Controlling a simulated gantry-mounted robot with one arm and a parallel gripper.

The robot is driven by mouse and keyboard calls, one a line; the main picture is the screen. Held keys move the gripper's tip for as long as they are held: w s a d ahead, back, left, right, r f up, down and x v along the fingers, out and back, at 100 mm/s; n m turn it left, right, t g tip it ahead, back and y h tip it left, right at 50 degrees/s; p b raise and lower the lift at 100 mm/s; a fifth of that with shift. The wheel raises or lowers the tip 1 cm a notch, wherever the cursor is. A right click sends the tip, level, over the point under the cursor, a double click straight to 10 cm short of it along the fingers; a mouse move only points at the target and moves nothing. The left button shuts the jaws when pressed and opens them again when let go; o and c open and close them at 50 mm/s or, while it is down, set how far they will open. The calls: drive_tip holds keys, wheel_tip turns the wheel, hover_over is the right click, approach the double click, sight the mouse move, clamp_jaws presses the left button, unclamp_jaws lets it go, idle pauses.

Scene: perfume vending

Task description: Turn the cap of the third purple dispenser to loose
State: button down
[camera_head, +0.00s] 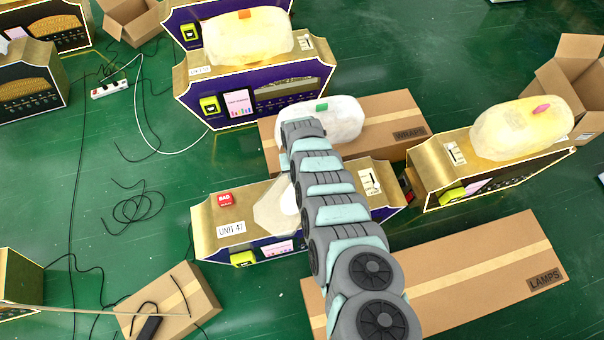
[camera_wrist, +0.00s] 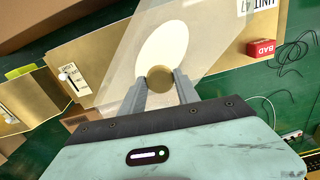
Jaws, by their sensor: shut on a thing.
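The purple dispenser with a gold top (camera_head: 213,214), marked UNIT 47, stands in the middle in the head view. A clear, slanted funnel-like piece (camera_head: 272,210) rises from its top, with a white oval (camera_wrist: 160,50) inside it in the wrist view. My gripper (camera_wrist: 160,83) is shut on a small round gold-brown cap (camera_wrist: 160,77) at the edge of that oval. In the head view my arm hides the gripper and the cap. Whether the cap is tight or loose cannot be seen.
A red BAD block (camera_head: 225,198) sits on the dispenser's top. A whitish tank with a green cap (camera_head: 345,118) lies on a cardboard box (camera_head: 385,130) behind. Another tank-topped dispenser (camera_head: 435,160) stands close at the right. A long LAMPS box (camera_head: 480,265) lies in front.

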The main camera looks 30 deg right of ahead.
drive_tip(key=c, duration=0.9)
unclamp_jaws()
wheel_tip(320, 180, up, 8)
drive_tip(key=p, duration=0.4)
drive_tip(key=shift+d+r, duration=0.1)
drive_tip(key=shift+r, duration=0.15)
wheel_tip(320, 180, up, 2)
drive_tip(key=shift+r, duration=0.15)
